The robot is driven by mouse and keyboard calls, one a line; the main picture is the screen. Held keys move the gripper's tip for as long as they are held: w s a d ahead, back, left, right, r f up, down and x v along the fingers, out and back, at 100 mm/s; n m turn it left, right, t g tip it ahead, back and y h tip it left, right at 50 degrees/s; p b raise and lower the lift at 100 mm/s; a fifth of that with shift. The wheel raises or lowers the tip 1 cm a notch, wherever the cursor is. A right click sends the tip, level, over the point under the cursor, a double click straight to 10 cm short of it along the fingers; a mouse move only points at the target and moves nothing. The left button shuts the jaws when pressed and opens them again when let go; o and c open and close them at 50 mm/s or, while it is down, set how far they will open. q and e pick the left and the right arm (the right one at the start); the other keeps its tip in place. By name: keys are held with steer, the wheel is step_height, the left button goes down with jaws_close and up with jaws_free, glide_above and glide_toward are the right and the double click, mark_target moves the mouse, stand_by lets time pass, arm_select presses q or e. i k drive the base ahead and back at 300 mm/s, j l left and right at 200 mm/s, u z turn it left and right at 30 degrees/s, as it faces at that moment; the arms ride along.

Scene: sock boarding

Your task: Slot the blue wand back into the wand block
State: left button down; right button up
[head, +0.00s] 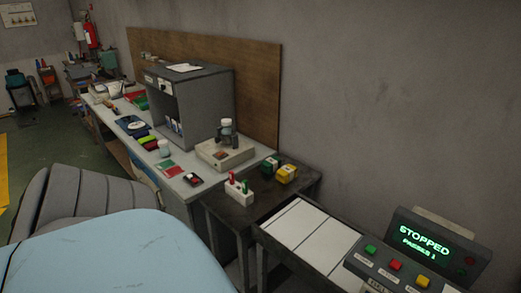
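A small white block (239,190) stands on a dark side table and looks like the wand block. A red-topped piece (232,177) and a green-topped piece (245,186) stand upright in it. I cannot make out a blue wand in the head view. Neither of my grippers is in view, so I cannot see whether either holds anything.
Yellow and green boxes (286,173) sit behind the block on the dark table (228,215). A control panel (425,240) reading "STOPPED, PASSES 1" is at right, beside a pale panelled surface (310,236). A cluttered bench (190,186) runs back left. A light-blue surface (110,255) fills the lower left.

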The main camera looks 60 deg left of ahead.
mark_target(236, 190)
steer(key=u, duration=2.05)
steer(key=z, duration=2.05)
steer(key=i+l+u, duration=0.15)
steer(key=u, duration=0.3)
steer(key=i+l+u, duration=0.1)
steer(key=u, duration=0.35)
steer(key=k+l, duration=0.05)
steer(key=l, duration=0.05)
